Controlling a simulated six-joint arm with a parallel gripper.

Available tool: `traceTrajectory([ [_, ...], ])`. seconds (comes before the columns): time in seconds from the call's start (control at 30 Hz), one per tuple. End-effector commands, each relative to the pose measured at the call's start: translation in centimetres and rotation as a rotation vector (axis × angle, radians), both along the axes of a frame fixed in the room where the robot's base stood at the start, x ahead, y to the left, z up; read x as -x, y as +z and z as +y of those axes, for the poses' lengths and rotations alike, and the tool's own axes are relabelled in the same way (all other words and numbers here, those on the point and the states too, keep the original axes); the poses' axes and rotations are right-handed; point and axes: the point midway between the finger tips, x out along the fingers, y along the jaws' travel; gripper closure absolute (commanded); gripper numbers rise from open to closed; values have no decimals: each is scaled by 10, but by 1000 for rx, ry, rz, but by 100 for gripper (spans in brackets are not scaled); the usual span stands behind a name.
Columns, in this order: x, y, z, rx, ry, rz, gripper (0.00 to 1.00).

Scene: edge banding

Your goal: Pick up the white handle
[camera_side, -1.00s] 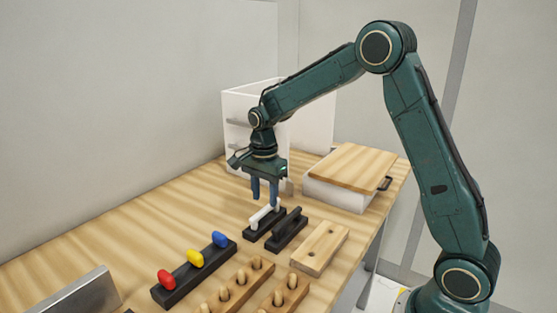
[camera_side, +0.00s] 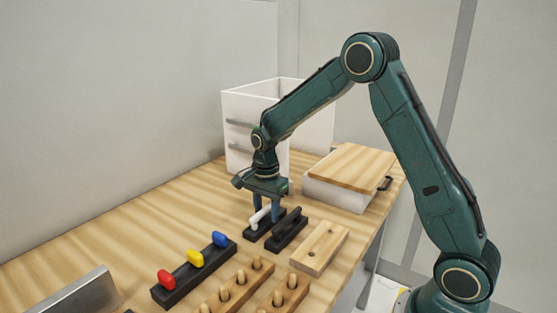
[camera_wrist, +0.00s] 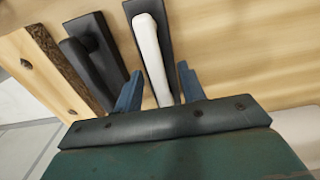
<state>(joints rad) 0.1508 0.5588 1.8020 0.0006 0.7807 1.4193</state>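The white handle (camera_side: 259,217) stands on a black base plate (camera_side: 253,236) on the wooden table. It also shows in the wrist view (camera_wrist: 150,55), running up from between the fingers. My gripper (camera_side: 266,217) is low over it, with its blue fingers pointing down. In the wrist view the two fingers (camera_wrist: 158,88) are spread apart, one on each side of the near end of the handle. The gripper looks open, and I cannot see it clamped on the handle. The handle still sits on its base.
A black handle on its own base (camera_side: 288,230) stands close on the right. A wooden block with holes (camera_side: 320,247) lies beyond it. A black strip with red, yellow and blue knobs (camera_side: 180,285) is in front. White drawers (camera_side: 238,105) and a lidded box (camera_side: 335,195) stand behind.

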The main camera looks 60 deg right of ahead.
Motion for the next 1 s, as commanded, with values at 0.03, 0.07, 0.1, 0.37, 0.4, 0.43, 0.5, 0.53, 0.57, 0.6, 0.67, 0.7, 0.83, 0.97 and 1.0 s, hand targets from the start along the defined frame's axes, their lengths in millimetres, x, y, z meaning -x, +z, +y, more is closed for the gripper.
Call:
traceTrajectory([
  [0.03, 0, 0, 0, 0, 0, 0, 60],
  [0.07, 0, 0, 0, 0, 0, 0, 60],
  [0.1, 0, 0, 0, 0, 0, 0, 60],
  [0.37, 0, 0, 0, 0, 0, 0, 76],
  [0.4, 0, 0, 0, 0, 0, 0, 84],
  [0.43, 0, 0, 0, 0, 0, 0, 89],
  [0.5, 0, 0, 0, 0, 0, 0, 100],
  [0.53, 0, 0, 0, 0, 0, 0, 100],
  [0.57, 0, 0, 0, 0, 0, 0, 100],
  [0.6, 0, 1, 0, 0, 0, 0, 100],
  [0.67, 0, 1, 0, 0, 0, 0, 100],
  [0.7, 0, 1, 0, 0, 0, 0, 100],
  [0.83, 0, 1, 0, 0, 0, 0, 100],
  [0.97, 0, 4, 0, 0, 0, -1, 100],
  [1.0, 0, 6, 0, 0, 0, -1, 100],
])
